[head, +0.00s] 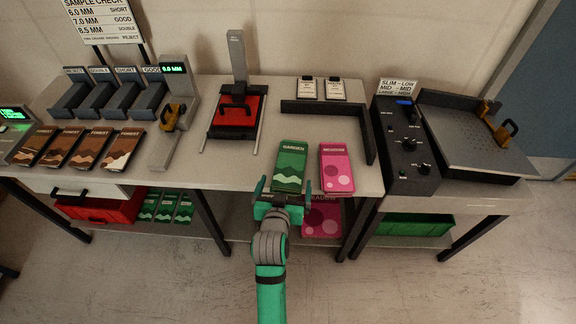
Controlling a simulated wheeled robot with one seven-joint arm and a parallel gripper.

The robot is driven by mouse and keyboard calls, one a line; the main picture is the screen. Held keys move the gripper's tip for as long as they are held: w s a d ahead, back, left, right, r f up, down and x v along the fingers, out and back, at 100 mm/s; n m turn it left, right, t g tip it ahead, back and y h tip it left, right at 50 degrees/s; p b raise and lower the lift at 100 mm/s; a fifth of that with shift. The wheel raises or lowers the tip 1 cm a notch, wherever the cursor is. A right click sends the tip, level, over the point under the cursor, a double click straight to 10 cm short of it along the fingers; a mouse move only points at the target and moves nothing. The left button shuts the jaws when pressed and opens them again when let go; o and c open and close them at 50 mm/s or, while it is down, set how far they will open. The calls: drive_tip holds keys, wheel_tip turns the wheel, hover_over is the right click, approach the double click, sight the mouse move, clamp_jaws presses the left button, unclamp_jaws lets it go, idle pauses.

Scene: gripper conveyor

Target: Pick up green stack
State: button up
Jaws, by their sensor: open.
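The green stack (291,164), labelled GARDEN, lies flat on the table near its front edge, with a pink stack (337,168) close to its right. My gripper (280,190) is open at the near end of the green stack, with one finger toward each side of it. My gripper covers part of the stack's near end. I cannot tell whether the fingers touch it.
A dark L-shaped fence (372,135) stands behind and right of the stacks. A red press (237,110) stands to the left. Several brown stacks (60,148) lie at the far left. A control box (408,145) stands right. Bare table (225,172) lies left of the green stack.

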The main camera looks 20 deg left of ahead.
sight(288, 170)
drive_tip(key=x, duration=0.5)
drive_tip(key=shift+w, duration=0.1)
drive_tip(key=shift+f+x, duration=0.2)
drive_tip(key=shift+x, duration=2.7)
drive_tip(key=shift+c, duration=0.6)
drive_tip(key=c, duration=1)
drive_tip(key=shift+r, duration=0.1)
drive_tip(key=shift+c, duration=0.2)
